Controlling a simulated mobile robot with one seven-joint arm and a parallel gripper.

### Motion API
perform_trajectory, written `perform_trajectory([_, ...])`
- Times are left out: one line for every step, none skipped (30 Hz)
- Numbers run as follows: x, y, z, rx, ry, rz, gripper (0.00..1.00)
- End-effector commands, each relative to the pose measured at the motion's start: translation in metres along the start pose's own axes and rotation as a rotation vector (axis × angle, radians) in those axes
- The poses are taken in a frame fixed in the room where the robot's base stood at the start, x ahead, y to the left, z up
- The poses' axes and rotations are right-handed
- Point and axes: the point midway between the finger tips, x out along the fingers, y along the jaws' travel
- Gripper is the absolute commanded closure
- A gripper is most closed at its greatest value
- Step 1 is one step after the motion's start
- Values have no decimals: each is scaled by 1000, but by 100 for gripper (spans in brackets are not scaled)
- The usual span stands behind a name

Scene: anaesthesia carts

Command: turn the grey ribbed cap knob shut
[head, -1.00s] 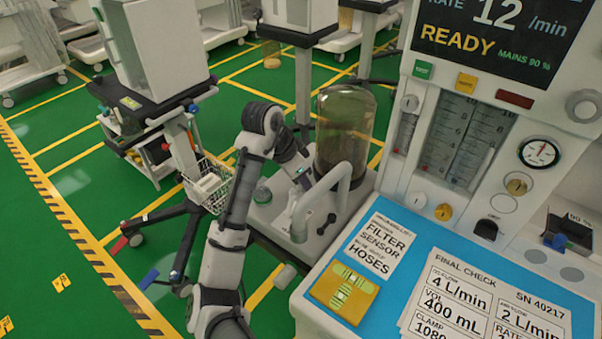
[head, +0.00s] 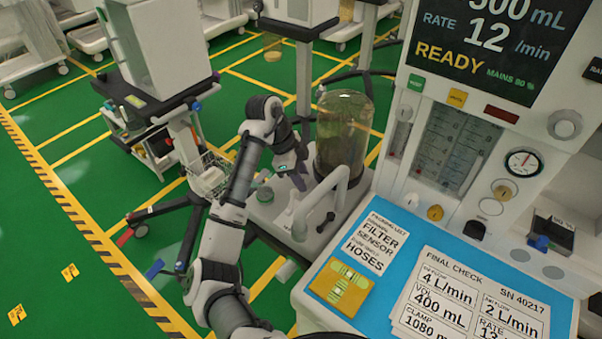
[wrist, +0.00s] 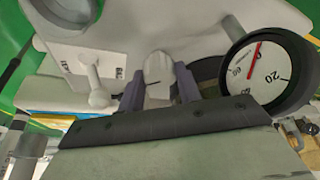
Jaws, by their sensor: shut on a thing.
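My gripper (head: 298,182) reaches down onto the pale breathing block beside the glass canister in the head view. In the wrist view its two purple-grey fingers (wrist: 160,88) are shut on a pale grey rounded knob (wrist: 158,68) with a thin dark line on it. This appears to be the cap knob; I cannot make out its ribs. The fingers hide its sides, and its base is hidden too. In the head view the knob is too small and covered to tell apart.
A white ball-ended lever (wrist: 95,82) stands left of the fingers, and a round gauge (wrist: 268,75) is close on their right. The glass canister (head: 343,135) and a pale curved tube (head: 322,200) stand close to my gripper. The blue worktop (head: 385,285) lies in front.

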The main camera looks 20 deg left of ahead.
Motion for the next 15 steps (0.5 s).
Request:
perform_trajectory([-1, 0, 0, 5, -1, 2, 89])
perform_trajectory([-1, 0, 0, 8, -1, 3, 89])
perform_trajectory([-1, 0, 0, 11, -1, 4, 89])
perform_trajectory([-1, 0, 0, 13, -1, 5, 89])
perform_trajectory([-1, 0, 0, 14, -1, 5, 89])
perform_trajectory([-1, 0, 0, 14, -1, 5, 89])
perform_trajectory([-1, 0, 0, 15, -1, 5, 89])
perform_trajectory([0, 0, 0, 15, -1, 5, 89])
perform_trajectory([0, 0, 0, 15, -1, 5, 89])
perform_trajectory([0, 0, 0, 14, -1, 5, 89])
perform_trajectory([0, 0, 0, 14, -1, 5, 89])
perform_trajectory([-1, 0, 0, 14, -1, 5, 89])
perform_trajectory([-1, 0, 0, 14, -1, 5, 89])
perform_trajectory([-1, 0, 0, 14, -1, 5, 89])
perform_trajectory([-1, 0, 0, 14, -1, 5, 63])
